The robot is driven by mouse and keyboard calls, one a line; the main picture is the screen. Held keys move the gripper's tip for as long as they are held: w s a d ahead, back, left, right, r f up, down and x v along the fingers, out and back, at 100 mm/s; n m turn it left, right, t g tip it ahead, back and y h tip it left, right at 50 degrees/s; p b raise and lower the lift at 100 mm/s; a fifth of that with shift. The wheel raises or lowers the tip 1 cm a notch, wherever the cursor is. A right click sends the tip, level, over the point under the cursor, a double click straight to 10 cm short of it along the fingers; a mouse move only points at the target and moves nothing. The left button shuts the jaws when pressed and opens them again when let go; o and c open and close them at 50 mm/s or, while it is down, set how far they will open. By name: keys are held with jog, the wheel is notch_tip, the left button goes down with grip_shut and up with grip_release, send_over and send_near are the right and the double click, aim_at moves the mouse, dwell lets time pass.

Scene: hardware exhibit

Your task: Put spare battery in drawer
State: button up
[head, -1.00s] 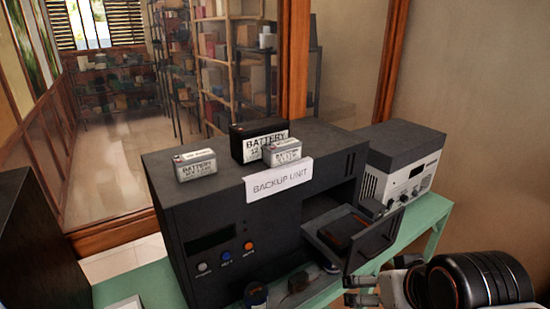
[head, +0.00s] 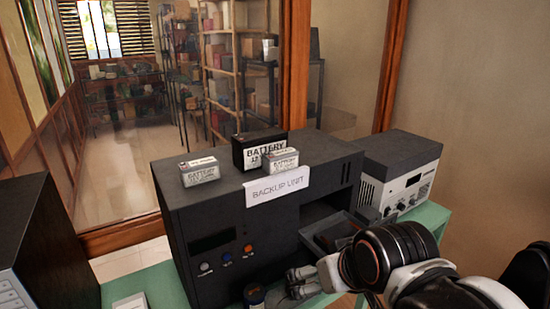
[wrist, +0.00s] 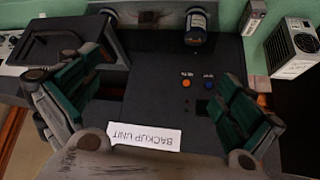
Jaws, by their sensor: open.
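The black backup unit (head: 215,225) stands on a green table, its drawer (head: 318,238) pulled out at the lower right and partly hidden by my arm. Dark brownish contents show inside the drawer. On top of the unit are a grey-white battery (head: 200,171) at the left, a larger black battery (head: 245,154), and a small grey-white battery (head: 281,159) in front of it. My gripper (head: 303,281) is low in front of the unit, beside the drawer. In the wrist view my gripper (wrist: 168,88) is open and empty, and the drawer (wrist: 62,42) shows behind its left finger.
A blue jar (wrist: 197,28) stands at the unit's front, with a grey item (wrist: 148,16) beside it. A grey-white device (head: 400,175) stands right of the unit, and a dark case (head: 38,235) stands at the left. A glass wall is behind.

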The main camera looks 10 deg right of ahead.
jog(key=w+r+n+y+p, duration=0.1)
jog(key=w+r+p, duration=1)
jog(key=r+p, duration=0.3)
jog(key=n+y+p, duration=0.1)
jog(key=n+p, duration=0.1)
jog(key=p, duration=0.8)
send_near(281, 153)
jog(key=shift+x, duration=4.6)
jog(key=shift+d, duration=0.1)
jog(key=c, duration=1.5)
jog(key=shift+c, duration=0.9)
jog(key=shift+r, duration=0.15)
